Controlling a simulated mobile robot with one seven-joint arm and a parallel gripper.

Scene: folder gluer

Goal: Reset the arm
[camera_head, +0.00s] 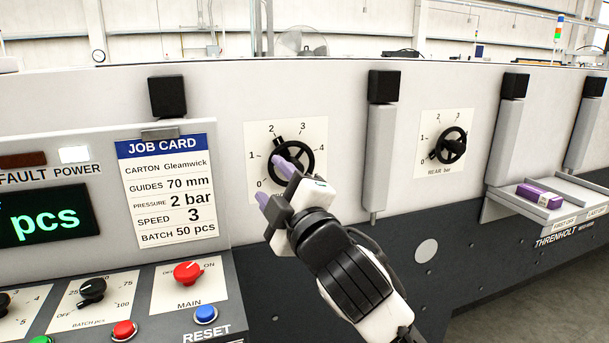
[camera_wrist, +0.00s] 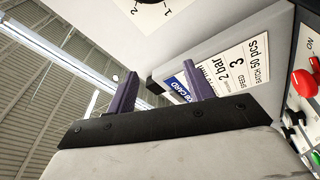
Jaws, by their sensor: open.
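My gripper (camera_head: 270,180) is in front of the machine's pale panel in the head view, just at the left part of the first black dial wheel (camera_head: 296,165). Its two purple fingers are apart, with nothing between them. One finger overlaps the wheel in the picture; I cannot tell whether it touches. In the wrist view the open fingers (camera_wrist: 160,92) show with an empty gap, and the job card (camera_wrist: 235,68) lies beyond the right finger. The arm reaches up from the lower right of the head view.
The job card (camera_head: 168,185) hangs left of the wheel. Below it is a console with a red main knob (camera_head: 188,272) and a blue reset button (camera_head: 206,313). A second wheel (camera_head: 452,146) sits to the right. A purple carton (camera_head: 540,195) lies on a shelf at the far right.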

